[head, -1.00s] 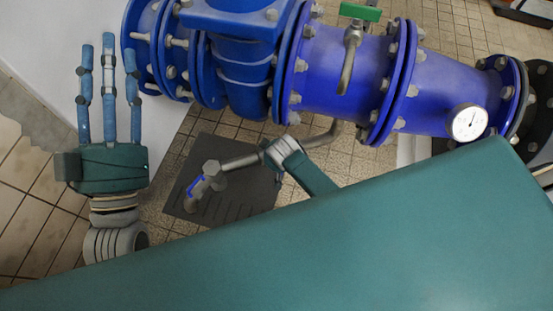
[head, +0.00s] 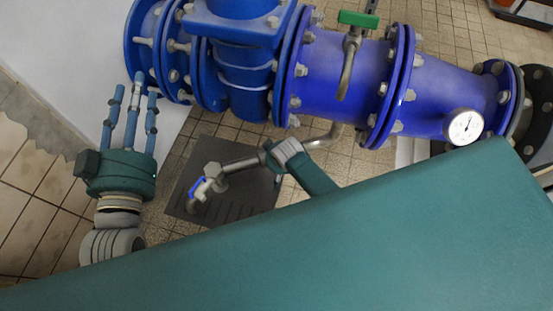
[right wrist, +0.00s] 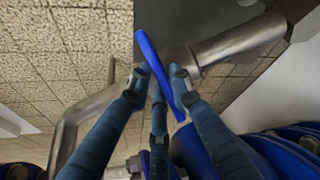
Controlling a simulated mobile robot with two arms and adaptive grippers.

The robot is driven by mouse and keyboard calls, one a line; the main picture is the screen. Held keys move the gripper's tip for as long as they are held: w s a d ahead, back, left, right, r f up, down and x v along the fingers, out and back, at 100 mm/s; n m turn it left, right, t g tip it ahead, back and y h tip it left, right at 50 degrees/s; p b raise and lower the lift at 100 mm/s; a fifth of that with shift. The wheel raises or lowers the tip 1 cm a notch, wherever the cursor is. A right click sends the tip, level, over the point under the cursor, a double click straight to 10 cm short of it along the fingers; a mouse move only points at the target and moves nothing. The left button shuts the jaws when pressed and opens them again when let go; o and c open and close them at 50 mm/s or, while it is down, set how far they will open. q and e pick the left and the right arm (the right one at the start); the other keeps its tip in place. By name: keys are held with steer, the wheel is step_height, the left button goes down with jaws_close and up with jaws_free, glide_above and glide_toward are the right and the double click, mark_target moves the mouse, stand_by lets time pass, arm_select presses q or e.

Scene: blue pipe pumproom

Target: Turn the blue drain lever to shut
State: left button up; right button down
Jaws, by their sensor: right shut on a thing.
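The blue drain lever (right wrist: 150,60) is a long flat bar in the right wrist view, slanting across a grey metal pipe. My right gripper (right wrist: 158,88) is shut on it, with fingers on both sides of the bar. There the grey drain pipe (head: 243,163) runs left from below the big blue pipe. My left gripper (head: 136,92) is open and empty, its fingers straight and apart, at the left near the blue flanges.
A small tap with a blue handle (head: 198,187) ends the drain pipe above a dark floor grate (head: 240,203). The large blue pipe (head: 345,75) carries a green-handled valve (head: 358,19) and a round gauge (head: 465,127). A white wall stands at the left.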

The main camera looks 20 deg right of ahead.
arm_select(q)
steer(key=f, duration=0.1)
steer(key=f+g, duration=0.1)
steer(key=f, duration=0.1)
steer(key=a+f+g+y, duration=0.1)
steer(key=f, duration=0.1)
steer(key=shift+s+f, duration=0.15)
steer(key=shift+s, duration=0.1)
arm_select(e)
steer(key=shift+d+m, duration=0.15)
steer(key=shift+m, duration=0.15)
arm_select(q)
steer(key=shift+d, duration=0.1)
arm_select(e)
steer(key=c, duration=1.7)
jaws_free()
steer(key=shift+o, duration=0.2)
steer(key=v, duration=1.2)
